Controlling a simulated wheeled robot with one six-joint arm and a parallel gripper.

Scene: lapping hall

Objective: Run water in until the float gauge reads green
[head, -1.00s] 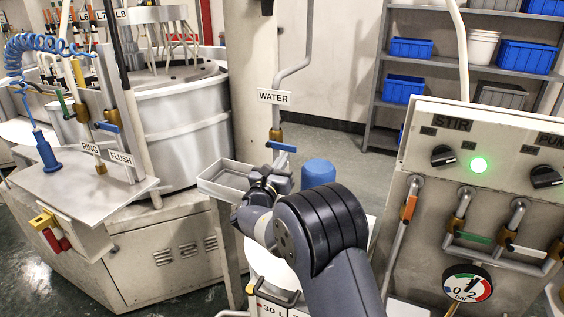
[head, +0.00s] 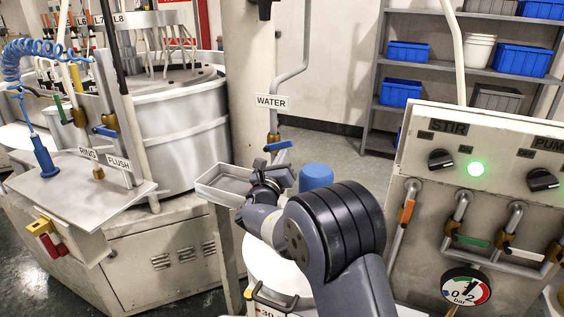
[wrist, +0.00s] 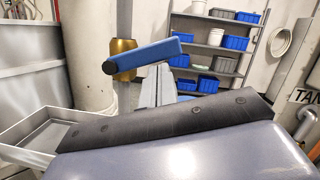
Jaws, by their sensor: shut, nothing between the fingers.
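The WATER tap has a blue lever (head: 278,146) on a brass body (head: 273,137), below the WATER sign (head: 270,102). In the wrist view the blue lever (wrist: 148,53) slopes up to the right from the brass body (wrist: 123,62). My gripper (head: 277,174) is just below the lever in the head view. In the wrist view its fingers (wrist: 157,82) are together and empty, close to the lever; whether they touch it I cannot tell. A white drum (head: 268,262) stands below my arm, mostly hidden. I cannot make out a float gauge.
A grey tray (head: 222,184) is left of my gripper, and a blue rounded cap (head: 316,175) is to its right. The control panel (head: 500,150) with a lit green lamp (head: 475,169) and a bar dial (head: 466,291) stands right. The lapping machine (head: 180,130) is left.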

